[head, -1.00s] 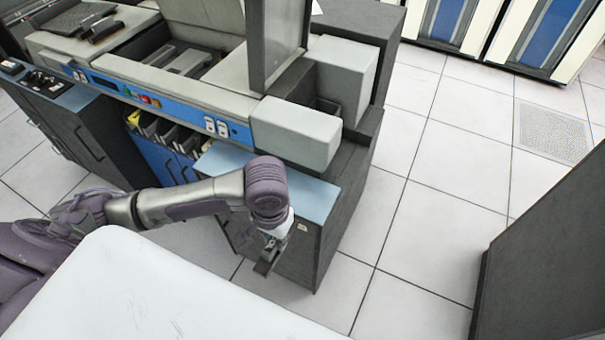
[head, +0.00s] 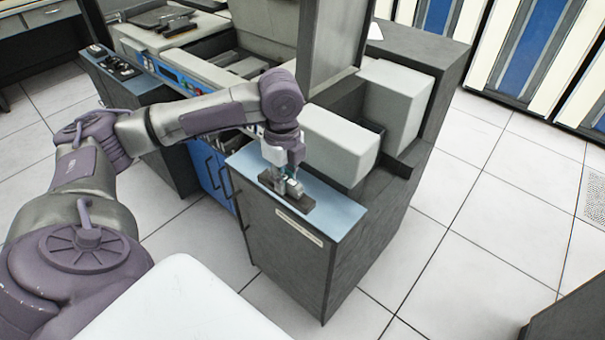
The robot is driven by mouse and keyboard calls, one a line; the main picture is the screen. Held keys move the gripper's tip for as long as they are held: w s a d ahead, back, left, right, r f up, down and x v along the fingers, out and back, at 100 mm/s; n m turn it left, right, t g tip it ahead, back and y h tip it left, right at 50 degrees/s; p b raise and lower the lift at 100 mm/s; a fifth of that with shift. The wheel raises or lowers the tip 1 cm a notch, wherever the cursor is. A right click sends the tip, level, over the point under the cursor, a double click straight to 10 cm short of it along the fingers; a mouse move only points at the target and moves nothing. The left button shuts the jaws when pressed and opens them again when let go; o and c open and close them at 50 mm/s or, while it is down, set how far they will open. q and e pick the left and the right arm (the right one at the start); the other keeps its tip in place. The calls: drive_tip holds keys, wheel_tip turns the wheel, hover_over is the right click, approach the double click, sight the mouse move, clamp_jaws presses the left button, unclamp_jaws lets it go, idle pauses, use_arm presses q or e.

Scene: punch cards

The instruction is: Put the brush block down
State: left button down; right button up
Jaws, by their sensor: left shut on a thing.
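The brush block (head: 303,204), a dark flat piece, is at the blue top (head: 338,214) of the grey cabinet at the end of the machine. My left gripper (head: 287,184) is shut on it from above, fingers pointing down. The block looks level and lies within the outline of the blue top, near its front edge. It seems to be on or just above the surface; I cannot tell whether it touches. The fingers partly cover the block's upper side. My right gripper is out of view.
Pale grey boxy housings (head: 340,145) rise just behind the blue top, close to my left gripper. Bare blue surface shows to the right of the block. A white surface (head: 185,305) is at the bottom. Tiled floor (head: 450,250) is open on the right.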

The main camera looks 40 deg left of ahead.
use_arm(q)
drive_tip(key=w+f, duration=0.2)
drive_tip(key=w, duration=0.1)
drive_tip(key=w+d+f, duration=0.1)
drive_tip(key=w+f, duration=0.1)
drive_tip(key=w, duration=0.1)
drive_tip(key=w+f, duration=0.1)
drive_tip(key=w, duration=0.2)
drive_tip(key=shift+w+d+f, duration=0.2)
drive_tip(key=shift+w+f, duration=0.1)
drive_tip(key=shift+f, duration=0.1)
drive_tip(key=shift+w+f, duration=0.1)
drive_tip(key=shift+f, duration=2.05)
drive_tip(key=c, duration=1.1)
unclamp_jaws()
drive_tip(key=shift+o, duration=0.2)
wheel_tip(320, 180, up, 12)
